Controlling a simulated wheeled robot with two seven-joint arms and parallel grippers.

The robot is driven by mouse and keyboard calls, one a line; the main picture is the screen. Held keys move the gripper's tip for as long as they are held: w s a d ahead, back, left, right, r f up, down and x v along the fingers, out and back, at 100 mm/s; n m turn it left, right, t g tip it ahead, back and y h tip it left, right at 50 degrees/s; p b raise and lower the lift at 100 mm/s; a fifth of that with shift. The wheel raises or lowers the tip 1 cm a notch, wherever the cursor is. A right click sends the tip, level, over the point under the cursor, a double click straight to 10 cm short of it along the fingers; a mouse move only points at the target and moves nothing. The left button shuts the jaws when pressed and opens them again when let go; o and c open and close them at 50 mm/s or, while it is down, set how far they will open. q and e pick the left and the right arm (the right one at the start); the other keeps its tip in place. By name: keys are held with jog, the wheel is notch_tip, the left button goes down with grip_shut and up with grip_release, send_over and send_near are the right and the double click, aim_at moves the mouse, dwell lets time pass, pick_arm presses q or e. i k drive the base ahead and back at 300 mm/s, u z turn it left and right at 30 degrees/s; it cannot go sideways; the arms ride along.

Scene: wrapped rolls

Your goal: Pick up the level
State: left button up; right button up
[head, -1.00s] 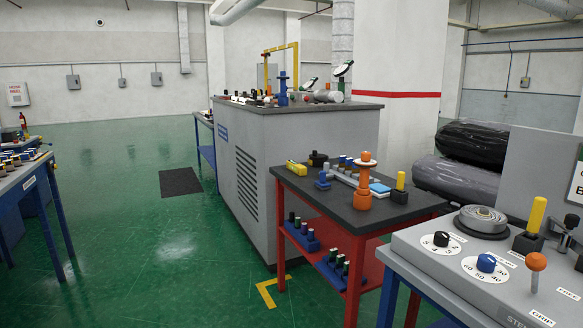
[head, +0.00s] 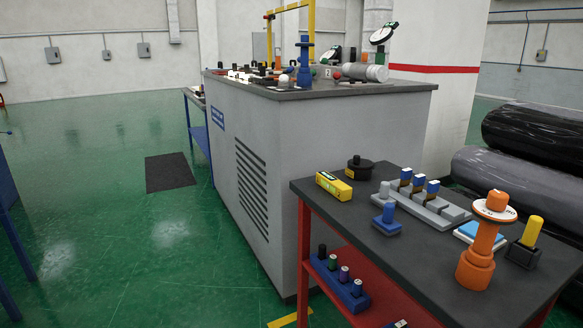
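A small yellow block with dark markings, which looks like the level (head: 334,186), lies near the back left edge of a dark-topped red table (head: 345,215). A round black knobbed piece (head: 359,168) sits just behind it to the right. A blue knobbed piece (head: 387,219) stands in front of it to the right. Neither of my grippers shows in the head view.
An orange stand (head: 482,240), a grey block with blue pegs (head: 425,202) and a yellow-handled piece (head: 527,243) crowd the table's right side. A large grey cabinet (head: 300,150) stands behind. Wrapped rolls (head: 515,180) lie at right. Green floor at left is open.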

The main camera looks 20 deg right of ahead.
aim_at(334, 186)
jog(key=z, duration=0.2)
jog(key=i, duration=1.9)
jog(key=z, duration=0.3)
